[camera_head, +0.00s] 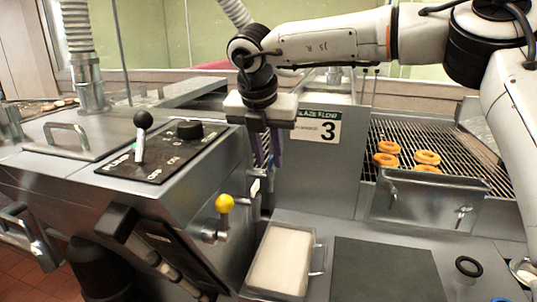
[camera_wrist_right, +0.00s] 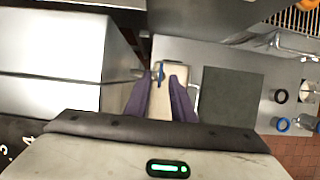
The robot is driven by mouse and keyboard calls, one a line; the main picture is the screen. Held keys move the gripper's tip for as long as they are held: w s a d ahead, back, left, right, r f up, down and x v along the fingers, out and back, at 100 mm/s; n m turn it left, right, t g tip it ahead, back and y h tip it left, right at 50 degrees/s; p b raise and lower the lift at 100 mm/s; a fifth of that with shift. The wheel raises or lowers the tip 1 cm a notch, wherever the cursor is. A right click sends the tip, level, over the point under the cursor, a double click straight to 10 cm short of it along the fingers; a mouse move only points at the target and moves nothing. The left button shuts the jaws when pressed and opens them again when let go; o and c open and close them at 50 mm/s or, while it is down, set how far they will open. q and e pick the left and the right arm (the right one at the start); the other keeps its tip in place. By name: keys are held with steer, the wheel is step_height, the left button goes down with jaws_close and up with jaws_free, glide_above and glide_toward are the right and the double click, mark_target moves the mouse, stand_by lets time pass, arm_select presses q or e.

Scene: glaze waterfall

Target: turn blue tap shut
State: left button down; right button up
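My right gripper (camera_head: 266,160) points down beside the steel machine, its purple fingers partly hidden by the gripper body in the head view. In the right wrist view, its fingers (camera_wrist_right: 160,90) are apart with a gap between them. The blue tap handle (camera_wrist_right: 160,71) shows ahead of that gap, at the end of a metal pipe coming from the left. I cannot tell whether the fingers touch it. In the head view I cannot make out the blue handle. My left gripper is not in view.
A yellow-knobbed tap (camera_head: 224,203) sticks out of the machine front. A pale tray (camera_head: 282,260) lies below the right gripper, with a dark mat (camera_head: 385,270) beside it. Rings (camera_head: 427,157) lie on a wire rack at right. A black-knobbed lever (camera_head: 143,120) stands on the machine top.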

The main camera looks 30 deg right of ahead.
steer(key=p+v, duration=0.1)
steer(key=v, duration=0.9)
steer(key=shift+p, duration=0.35)
steer(key=shift+r, duration=0.1)
